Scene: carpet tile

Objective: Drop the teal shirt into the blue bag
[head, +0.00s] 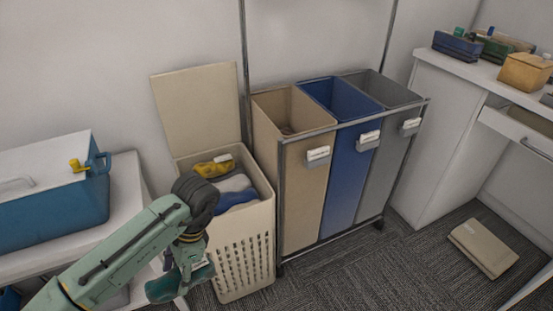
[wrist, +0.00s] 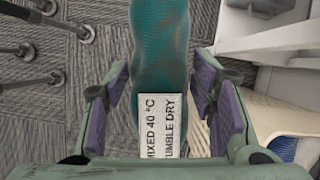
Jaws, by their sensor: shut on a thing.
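The teal shirt (wrist: 160,45) hangs between the purple-padded fingers of my gripper (wrist: 158,105) in the wrist view. A white label on it reads "MIXED 40 °C TUMBLE DRY". My gripper is shut on the shirt. In the head view the shirt (head: 166,289) shows low at the front, left of the beige hamper and well away from the blue bag. The blue bag (head: 345,165) is the middle of three bags in a wheeled metal frame. Its top is open and a white tag is on its front; its bottom inside is hidden.
A beige hamper (head: 245,245) with its lid up holds yellow, grey and blue clothes, between my arm and the frame. A tan bag (head: 300,190) and a grey bag (head: 385,150) flank the blue one. A blue cooler (head: 55,195) stands left; a white desk (head: 440,120) stands right.

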